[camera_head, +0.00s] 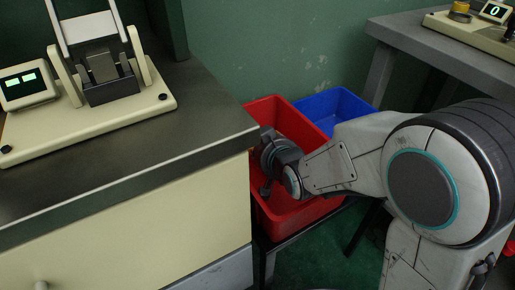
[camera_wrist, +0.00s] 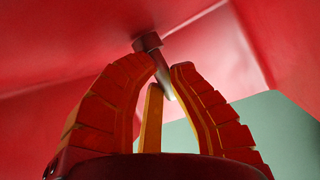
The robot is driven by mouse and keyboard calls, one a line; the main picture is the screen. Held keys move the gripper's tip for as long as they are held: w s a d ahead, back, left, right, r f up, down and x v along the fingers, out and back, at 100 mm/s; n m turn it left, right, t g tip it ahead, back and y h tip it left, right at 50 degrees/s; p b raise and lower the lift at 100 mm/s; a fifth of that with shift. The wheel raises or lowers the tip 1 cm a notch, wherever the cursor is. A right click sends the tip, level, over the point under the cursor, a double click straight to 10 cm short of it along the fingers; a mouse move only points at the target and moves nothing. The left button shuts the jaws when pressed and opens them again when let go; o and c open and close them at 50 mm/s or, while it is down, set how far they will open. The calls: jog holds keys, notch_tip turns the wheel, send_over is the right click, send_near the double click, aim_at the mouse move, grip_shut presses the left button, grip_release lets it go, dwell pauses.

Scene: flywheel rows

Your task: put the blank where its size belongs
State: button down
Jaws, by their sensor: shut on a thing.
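The blank (camera_wrist: 148,42) shows in the wrist view as a grey metal pin with a wider dark head. My gripper (camera_wrist: 164,75) is shut on its shank, with the head sticking out past the orange fingertips and the pin tilted. Red bin walls (camera_wrist: 60,40) surround it in that view. In the head view my gripper (camera_head: 268,178) is inside or just over the red bin (camera_head: 277,102), near its left side. The blank cannot be made out in the head view. A blue bin (camera_head: 345,98) stands behind and to the right of the red one.
A metal-topped counter (camera_head: 205,95) on the left carries a cream device (camera_head: 135,112) with a lit green display (camera_head: 22,83). Its edge is close to my gripper. A grey table (camera_head: 415,38) at the upper right bears another device (camera_head: 470,28) whose display reads 0.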

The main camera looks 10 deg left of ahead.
jog(key=shift+f, duration=0.2)
jog(key=c, duration=1.3)
grip_release()
